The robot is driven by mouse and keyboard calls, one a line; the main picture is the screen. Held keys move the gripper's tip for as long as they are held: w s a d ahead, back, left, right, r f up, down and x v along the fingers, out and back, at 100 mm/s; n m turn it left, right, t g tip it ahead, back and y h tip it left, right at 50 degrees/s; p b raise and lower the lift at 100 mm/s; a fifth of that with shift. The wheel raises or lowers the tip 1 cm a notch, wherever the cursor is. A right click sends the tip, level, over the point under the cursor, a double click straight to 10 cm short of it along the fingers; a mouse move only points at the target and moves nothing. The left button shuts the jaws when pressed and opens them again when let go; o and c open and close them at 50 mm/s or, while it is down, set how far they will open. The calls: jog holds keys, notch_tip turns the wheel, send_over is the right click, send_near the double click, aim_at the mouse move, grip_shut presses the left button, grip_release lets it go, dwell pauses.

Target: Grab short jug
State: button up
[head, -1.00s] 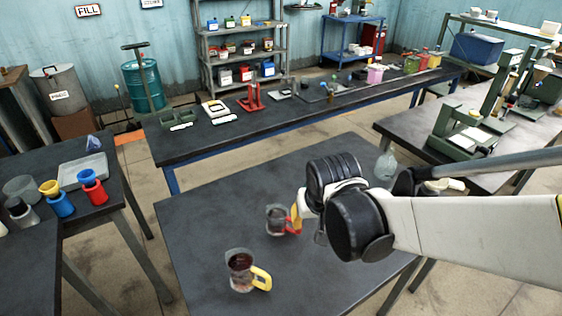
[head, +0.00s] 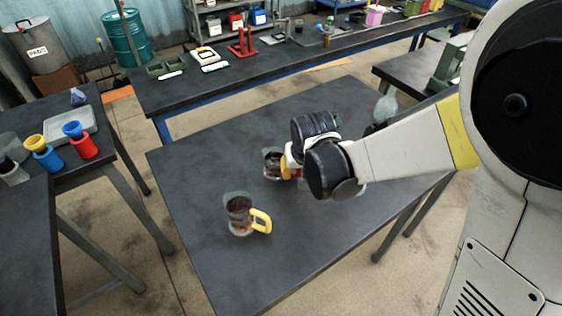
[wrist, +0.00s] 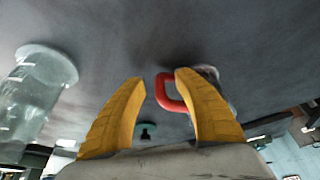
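A small clear jug with dark contents and a red handle (head: 271,164) stands on the dark table in the head view; it looks like the shorter of two jugs. My gripper (head: 287,168) is at its right side, at the handle. In the wrist view my gripper (wrist: 160,79) is open, its two yellow fingers apart. The red handle (wrist: 168,95) shows between them, close to the right finger, which hides part of the jug (wrist: 208,74). I cannot tell if they touch. A larger jug with a yellow handle (head: 238,214) stands nearer on the same table.
A clear flask (head: 385,107) stands at the table's far right; a clear vessel also shows at left in the wrist view (wrist: 35,92). The dark table (head: 205,165) has free room around the jugs. A left-hand table holds red and blue containers (head: 82,142).

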grip_shut()
jog(key=shift+r, duration=0.25)
dwell(0.4)
jog(key=shift+r+p, duration=1.15)
jog(key=shift+r, duration=0.75)
jog(key=w+d+r+p, duration=0.1)
jog(key=d+r, duration=0.2)
jog(key=d, duration=0.2)
jog(key=w+d+r+p, duration=0.1)
jog(key=d+r+p, duration=0.1)
jog(key=d, duration=0.4)
jog(key=shift+d+r, duration=0.2)
jog(key=shift+r, duration=0.65)
